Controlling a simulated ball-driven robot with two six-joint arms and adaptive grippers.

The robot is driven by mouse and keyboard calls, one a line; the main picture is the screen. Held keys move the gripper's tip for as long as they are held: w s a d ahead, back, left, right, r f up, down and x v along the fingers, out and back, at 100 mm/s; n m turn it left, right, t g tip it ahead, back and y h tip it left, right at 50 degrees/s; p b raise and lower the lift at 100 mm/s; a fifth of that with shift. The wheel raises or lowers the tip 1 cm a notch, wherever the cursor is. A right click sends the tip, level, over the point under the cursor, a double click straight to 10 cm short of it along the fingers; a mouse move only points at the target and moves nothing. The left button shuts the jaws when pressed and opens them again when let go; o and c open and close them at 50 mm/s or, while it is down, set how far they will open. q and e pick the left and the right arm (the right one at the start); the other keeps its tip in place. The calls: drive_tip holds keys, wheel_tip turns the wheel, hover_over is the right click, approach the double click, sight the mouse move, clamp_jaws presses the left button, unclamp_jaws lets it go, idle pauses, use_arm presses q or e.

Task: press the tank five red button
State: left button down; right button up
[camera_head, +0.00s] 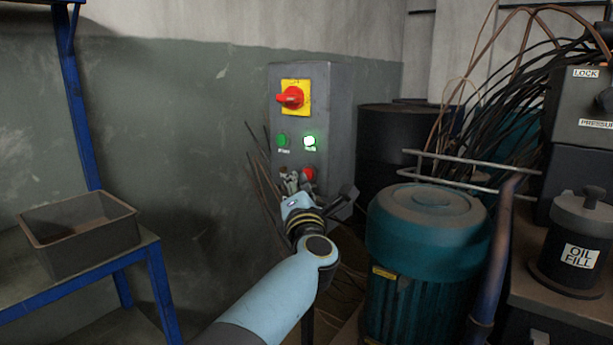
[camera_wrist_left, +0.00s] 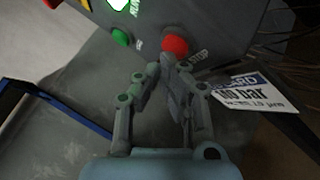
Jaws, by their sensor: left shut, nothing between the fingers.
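A grey control box (camera_head: 335,130) stands against the wall, with a red rotary switch on a yellow plate (camera_head: 296,97), a green button (camera_head: 283,140), a lit green lamp (camera_head: 310,140) and a red button (camera_head: 309,174) low on its face. My left gripper (camera_head: 291,182) is shut and empty, just in front of the box's lower face beside the red button. In the left wrist view the red button (camera_wrist_left: 175,44) lies right beyond the fingertips (camera_wrist_left: 166,62), next to "STOP" lettering. I cannot tell whether the fingertips touch it. My right gripper is not in view.
A blue-framed bench with a grey bin (camera_head: 82,232) stands at left. A teal motor (camera_head: 425,240), a dark drum (camera_head: 385,150) and an "OIL FILL" can (camera_head: 575,250) crowd the right. A placard (camera_wrist_left: 254,95) hangs near the box.

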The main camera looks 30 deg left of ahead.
use_arm(q)
drive_tip(key=shift+w, duration=0.45)
drive_tip(key=shift+s+r, duration=0.1)
idle(0.4)
drive_tip(key=shift+s+p, duration=0.35)
drive_tip(key=shift+s, duration=0.5)
drive_tip(key=s+p, duration=0.2)
drive_tip(key=s, duration=0.3)
drive_tip(key=shift+a, duration=0.2)
